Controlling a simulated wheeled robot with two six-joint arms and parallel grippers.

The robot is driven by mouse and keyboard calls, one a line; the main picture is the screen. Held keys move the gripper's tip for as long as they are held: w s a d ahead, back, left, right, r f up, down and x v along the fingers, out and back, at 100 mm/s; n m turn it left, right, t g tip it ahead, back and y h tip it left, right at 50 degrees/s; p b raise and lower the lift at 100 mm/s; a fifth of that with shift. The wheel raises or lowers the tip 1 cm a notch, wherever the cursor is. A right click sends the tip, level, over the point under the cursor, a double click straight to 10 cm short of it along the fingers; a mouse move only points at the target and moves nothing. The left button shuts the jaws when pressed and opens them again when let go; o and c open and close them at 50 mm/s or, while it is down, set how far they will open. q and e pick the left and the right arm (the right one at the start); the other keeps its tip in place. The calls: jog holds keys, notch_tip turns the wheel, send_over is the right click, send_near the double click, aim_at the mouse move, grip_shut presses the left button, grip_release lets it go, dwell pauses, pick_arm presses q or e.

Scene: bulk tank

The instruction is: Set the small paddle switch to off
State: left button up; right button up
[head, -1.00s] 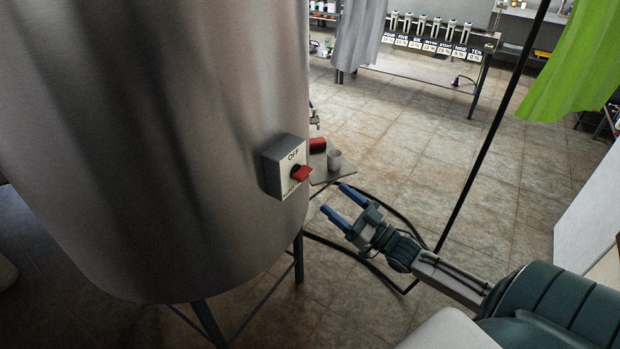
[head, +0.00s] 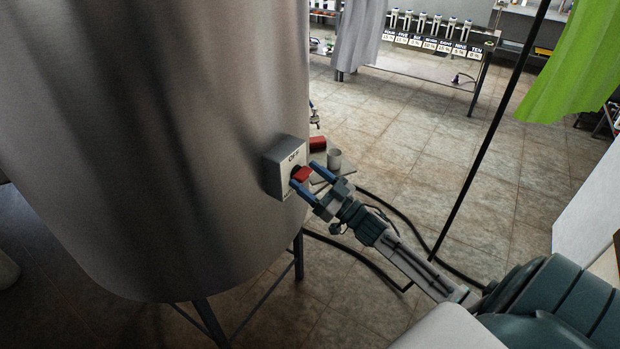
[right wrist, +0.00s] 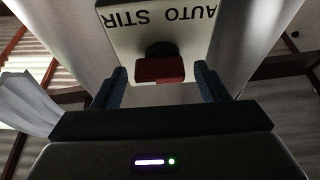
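The small red paddle switch (head: 301,174) sits on a grey switch box (head: 272,172) fixed to the side of the big steel tank. OFF is printed above the paddle. In the right wrist view the red paddle (right wrist: 160,69) stands out from the box plate (right wrist: 185,22), which reads AUTO STIR and appears upside down. My right gripper (head: 307,177) is open, with one blue finger on each side of the paddle. In the wrist view small gaps show between the paddle and the fingers. My left gripper is not in view.
The steel tank (head: 180,120) fills the left side on dark legs. A grey cup (head: 334,159) and a red object (head: 317,144) are behind the gripper. A black hose (head: 345,247) lies on the floor.

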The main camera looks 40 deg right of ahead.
jog(key=c, duration=0.9)
jog(key=shift+o, duration=0.2)
jog(key=shift+n, duration=0.3)
jog(key=shift+o, duration=0.2)
jog(key=n+g+y+b, duration=0.1)
jog(key=n+y+b, duration=0.1)
jog(key=n, duration=0.2)
jog(key=shift+d+y+b, duration=0.1)
jog(key=shift+y+b, duration=0.2)
jog(key=shift+b, duration=0.05)
jog(key=n+g+y+b, duration=0.1)
jog(key=n, duration=0.2)
jog(key=n+g, duration=0.1)
jog(key=n, duration=0.1)
jog(key=shift+n+y+b, duration=0.35)
jog(key=shift+n+y, duration=0.05)
jog(key=n+g, duration=0.1)
jog(key=n, duration=0.2)
jog(key=n+g+y, duration=0.1)
jog(key=n, duration=0.1)
jog(key=shift+r+g+b, duration=0.25)
jog(key=shift+g+b, duration=0.05)
jog(key=shift+b, duration=0.1)
jog(key=n+g, duration=0.1)
jog(key=n, duration=0.3)
jog(key=shift+r, duration=0.15)
jog(key=shift+n+g+h, duration=0.4)
jog(key=shift+n+g, duration=0.3)
jog(key=shift+n, duration=0.7)
jog(key=shift+c, duration=0.2)
